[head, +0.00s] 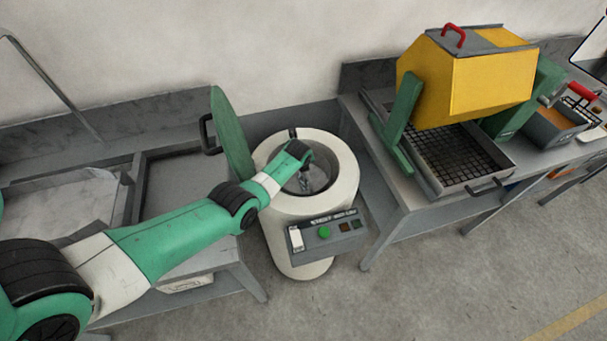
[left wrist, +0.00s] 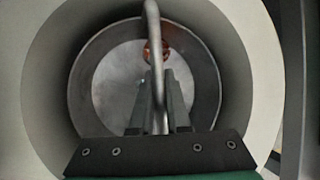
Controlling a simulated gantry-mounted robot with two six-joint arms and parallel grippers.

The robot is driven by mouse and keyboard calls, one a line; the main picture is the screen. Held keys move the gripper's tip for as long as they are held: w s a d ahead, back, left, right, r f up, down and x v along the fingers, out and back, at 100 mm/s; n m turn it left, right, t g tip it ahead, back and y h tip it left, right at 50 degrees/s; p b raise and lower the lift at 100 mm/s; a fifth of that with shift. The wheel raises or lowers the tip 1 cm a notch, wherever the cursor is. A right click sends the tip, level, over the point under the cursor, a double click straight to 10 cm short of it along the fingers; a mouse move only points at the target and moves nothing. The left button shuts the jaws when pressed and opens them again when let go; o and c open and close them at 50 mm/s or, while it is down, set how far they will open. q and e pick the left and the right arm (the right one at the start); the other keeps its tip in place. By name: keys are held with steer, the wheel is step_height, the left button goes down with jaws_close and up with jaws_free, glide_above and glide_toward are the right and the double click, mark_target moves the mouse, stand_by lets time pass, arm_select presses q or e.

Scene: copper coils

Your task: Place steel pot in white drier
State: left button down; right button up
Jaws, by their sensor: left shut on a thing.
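The white drier (head: 283,232) stands on the floor between two tables, its round opening facing up and its green lid (head: 231,135) raised. The steel pot (left wrist: 97,85) sits within the opening, with the pale drier wall around it in the left wrist view. A bent steel handle (left wrist: 152,18) arches over the pot. A small copper coil (left wrist: 155,50) shows inside, partly behind the handle. My left gripper (left wrist: 160,85) is shut on the handle, pointing down into the drier. In the head view my left gripper (head: 306,178) covers part of the opening. My right gripper is out of view.
A yellow hooded machine (head: 465,85) with a grated tray (head: 478,190) stands on the right table. A grey sink-like table (head: 180,180) stands at left beneath my arm. The drier's front panel has a green button (head: 323,232). The floor in front is clear.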

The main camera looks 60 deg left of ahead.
arm_select(q)
step_height(320, 180, down, 4)
steer(key=b, duration=0.3)
steer(key=shift+r, duration=0.35)
steer(key=shift+f, duration=0.2)
steer(key=c, duration=0.9)
jaws_free()
steer(key=shift+r+p, duration=0.45)
steer(key=p+v, duration=1.1)
steer(key=p, duration=0.4)
steer(key=shift+s+d, duration=0.15)
steer(key=shift+d, duration=0.15)
